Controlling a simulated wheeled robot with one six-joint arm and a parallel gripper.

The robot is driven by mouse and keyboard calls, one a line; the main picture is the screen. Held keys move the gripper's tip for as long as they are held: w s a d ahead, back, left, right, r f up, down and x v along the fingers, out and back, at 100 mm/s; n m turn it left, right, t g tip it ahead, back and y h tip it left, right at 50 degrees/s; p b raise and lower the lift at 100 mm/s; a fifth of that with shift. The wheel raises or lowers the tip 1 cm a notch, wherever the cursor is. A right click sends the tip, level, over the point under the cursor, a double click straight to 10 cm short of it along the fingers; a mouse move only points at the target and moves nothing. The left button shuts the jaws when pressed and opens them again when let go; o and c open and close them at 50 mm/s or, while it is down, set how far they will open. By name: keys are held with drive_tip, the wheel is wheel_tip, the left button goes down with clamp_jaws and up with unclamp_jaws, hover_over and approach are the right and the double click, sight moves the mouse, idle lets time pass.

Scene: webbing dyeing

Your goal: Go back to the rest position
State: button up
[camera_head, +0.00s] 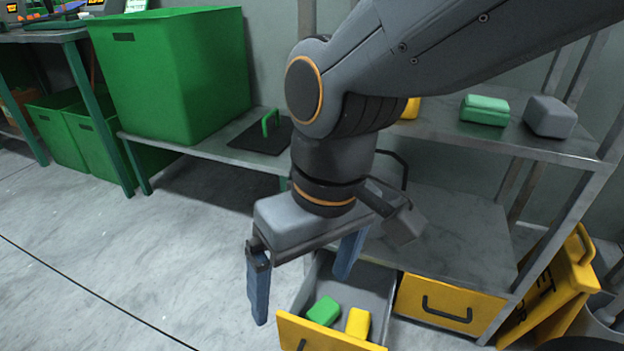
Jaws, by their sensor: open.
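My gripper (304,274) hangs in the middle of the view at the end of my arm. Its two blue fingers point down and stand well apart, with nothing between them. It is above and to the left of a pulled-out drawer with a yellow front (318,338). Inside the drawer lie a green block (323,311) and a yellow block (358,322), apart from the fingers. The right finger overlaps the drawer's back part in the picture. My arm hides part of the shelf behind it.
A metal shelf (440,133) holds a green block (484,110), a grey block (550,117) and a partly hidden yellow one (411,108). A closed yellow drawer (450,303) is beside the open one. A large green bin (180,75) stands left. Floor (120,270) at left is clear.

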drive_tip(key=shift+r, duration=0.15)
drive_tip(key=shift+r+p, duration=0.55)
drive_tip(key=shift+p, duration=0.15)
drive_tip(key=shift+r+m+p, duration=0.3)
drive_tip(key=d+r+m+p, duration=0.2)
drive_tip(key=d+r+p, duration=0.5)
drive_tip(key=p, duration=0.5)
drive_tip(key=d+r+m+h+p, duration=0.1)
drive_tip(key=d+r+m+p, duration=0.1)
drive_tip(key=d+r+p, duration=0.5)
drive_tip(key=d+r+m+p, duration=0.2)
drive_tip(key=d+r+p, duration=0.5)
drive_tip(key=r+p, duration=0.8)
drive_tip(key=shift+m+h+p, duration=0.3)
drive_tip(key=shift+p, duration=1.65)
drive_tip(key=shift+f, duration=0.1)
